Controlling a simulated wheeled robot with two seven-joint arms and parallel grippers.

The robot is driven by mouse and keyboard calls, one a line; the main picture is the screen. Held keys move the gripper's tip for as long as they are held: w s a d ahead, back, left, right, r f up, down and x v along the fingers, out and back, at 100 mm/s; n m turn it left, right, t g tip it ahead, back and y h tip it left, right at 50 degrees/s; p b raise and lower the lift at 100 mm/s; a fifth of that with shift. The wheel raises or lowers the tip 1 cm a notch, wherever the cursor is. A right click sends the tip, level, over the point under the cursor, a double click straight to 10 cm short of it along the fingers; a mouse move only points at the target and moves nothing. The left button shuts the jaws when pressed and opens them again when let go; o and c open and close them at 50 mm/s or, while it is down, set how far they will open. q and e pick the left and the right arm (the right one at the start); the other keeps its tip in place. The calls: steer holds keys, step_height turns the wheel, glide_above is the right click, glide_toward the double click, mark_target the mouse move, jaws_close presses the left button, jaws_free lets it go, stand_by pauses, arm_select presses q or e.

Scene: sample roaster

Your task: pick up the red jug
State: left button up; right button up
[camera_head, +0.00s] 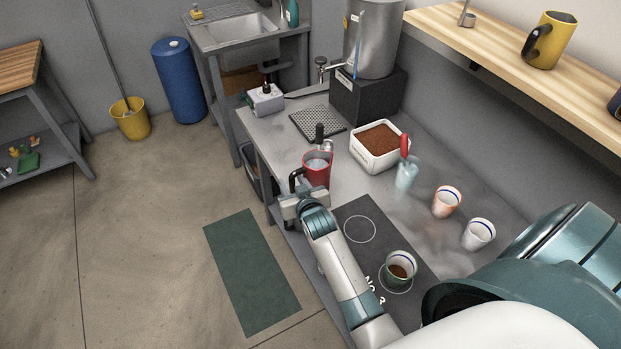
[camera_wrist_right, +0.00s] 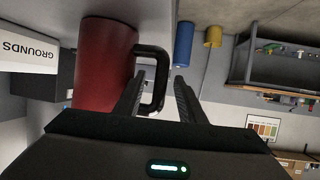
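The red jug (camera_head: 317,172) stands upright near the left edge of the grey counter, its black handle on the left side. In the right wrist view the jug (camera_wrist_right: 103,65) fills the left part, with its black handle (camera_wrist_right: 163,72) between my fingers. My right gripper (camera_head: 291,200) is at the handle, and its fingers (camera_wrist_right: 160,90) look open, one on each side of it, with a visible gap. Exact contact cannot be told. My left gripper is not in view.
A white tub of brown grounds (camera_head: 364,159), a blue-grey cup with a red-handled tool (camera_head: 406,176) and white cups (camera_head: 479,234) stand right of the jug. A cup with brown contents (camera_head: 400,268) is on the dark mat (camera_head: 366,213). A drip grate (camera_head: 312,118) lies behind.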

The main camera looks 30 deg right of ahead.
jaws_close()
stand_by(0.8)
stand_by(0.5)
steer(key=shift+w+r, duration=0.1)
steer(key=shift+r, duration=0.05)
